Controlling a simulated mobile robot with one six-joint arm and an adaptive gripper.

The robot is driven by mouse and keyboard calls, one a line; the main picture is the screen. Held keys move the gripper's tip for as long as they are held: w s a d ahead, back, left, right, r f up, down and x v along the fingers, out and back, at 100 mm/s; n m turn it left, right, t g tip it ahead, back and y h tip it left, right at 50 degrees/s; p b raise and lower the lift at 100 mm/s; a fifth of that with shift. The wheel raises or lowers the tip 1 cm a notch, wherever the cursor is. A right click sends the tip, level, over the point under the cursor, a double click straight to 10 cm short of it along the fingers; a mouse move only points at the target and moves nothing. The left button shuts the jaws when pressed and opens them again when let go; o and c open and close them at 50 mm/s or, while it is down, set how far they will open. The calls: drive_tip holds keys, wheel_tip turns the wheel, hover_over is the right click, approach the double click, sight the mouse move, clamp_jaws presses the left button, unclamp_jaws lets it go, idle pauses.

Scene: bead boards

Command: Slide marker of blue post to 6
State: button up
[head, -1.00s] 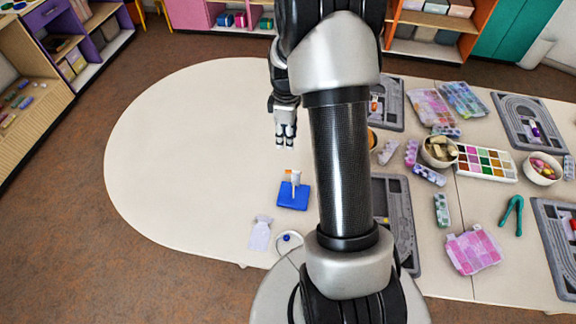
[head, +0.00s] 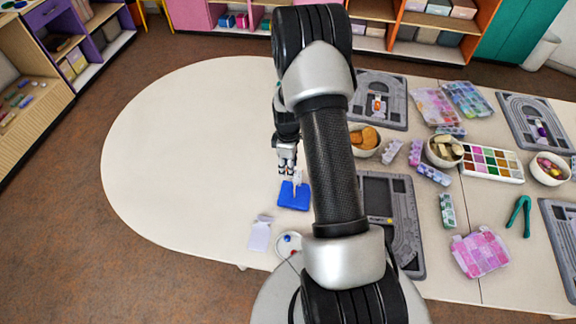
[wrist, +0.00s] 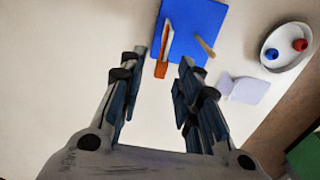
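The blue base (head: 293,197) lies on the pale table, just below my gripper (head: 286,166) in the head view. A thin white upright (head: 296,182) stands on it. In the wrist view the blue base (wrist: 190,25) carries a white upright plate (wrist: 167,40) with an orange part (wrist: 161,70) at its near end, and a separate slim tan rod (wrist: 206,47) to its right. I cannot tell which part is the marker, and no numbers are readable. My gripper (wrist: 163,65) is open and empty, its fingertips on either side of the orange part in the picture, apparently short of it.
A white oval dish (wrist: 286,40) with a red and a blue piece and a pale bag-like item (wrist: 243,90) lie right of the base in the wrist view. Grey bead boards (head: 388,187) and bowls (head: 365,140) stand to the right in the head view. The table's left side is clear.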

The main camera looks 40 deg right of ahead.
drive_tip(key=shift+c, duration=0.5)
clamp_jaws()
drive_tip(key=shift+f, duration=0.1)
